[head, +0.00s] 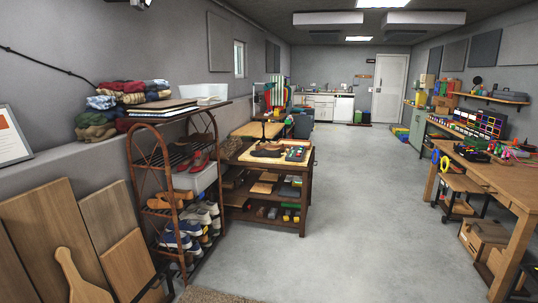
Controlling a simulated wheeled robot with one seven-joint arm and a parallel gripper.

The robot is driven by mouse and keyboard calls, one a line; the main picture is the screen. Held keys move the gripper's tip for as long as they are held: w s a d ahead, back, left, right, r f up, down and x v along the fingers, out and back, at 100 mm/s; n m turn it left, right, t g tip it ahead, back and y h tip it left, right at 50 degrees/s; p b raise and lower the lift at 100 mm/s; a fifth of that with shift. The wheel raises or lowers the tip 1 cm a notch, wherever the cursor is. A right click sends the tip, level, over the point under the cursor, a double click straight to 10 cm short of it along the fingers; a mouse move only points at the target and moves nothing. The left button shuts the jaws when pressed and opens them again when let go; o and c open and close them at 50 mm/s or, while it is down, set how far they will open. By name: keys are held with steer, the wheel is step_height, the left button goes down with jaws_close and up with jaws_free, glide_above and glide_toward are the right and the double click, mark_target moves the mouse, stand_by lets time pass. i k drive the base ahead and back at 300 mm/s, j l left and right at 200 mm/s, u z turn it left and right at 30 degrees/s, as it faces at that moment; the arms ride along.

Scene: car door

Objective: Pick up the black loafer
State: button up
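A shoe rack (134,174) with a reddish-brown curved frame stands at the left and holds several shoes. Dark shoes (193,140) sit on its upper shelf, partly in shadow. They may include the black loafer, but I cannot tell their type at this size. Red shoes (199,161) are just below them, a tan-brown pair (169,199) is lower, and blue and white sneakers (181,237) are near the bottom. My gripper is not in view.
Folded clothes (112,105) lie by the rack's top. Wooden boards (46,235) lean against the wall in front of it. A wooden table (301,172) with brown footwear on top stands behind it. A workbench (501,178) lines the right. The grey floor (346,220) between is clear.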

mark_target(275, 152)
steer(key=i+z, duration=0.2)
steer(key=i, duration=3.05)
steer(key=i+u, duration=0.15)
steer(key=i, duration=0.3)
steer(key=i+l+u, duration=0.15)
steer(key=i, duration=0.3)
steer(key=i+l+u, duration=0.15)
steer(key=i, duration=0.25)
steer(key=i+l+u, duration=0.15)
steer(key=i+l, duration=0.15)
steer(key=i, duration=0.15)
steer(key=i+l+u, duration=1.1)
steer(key=i+l, duration=0.1)
steer(key=l, duration=0.15)
steer(key=i+l, duration=0.1)
steer(key=l, duration=0.2)
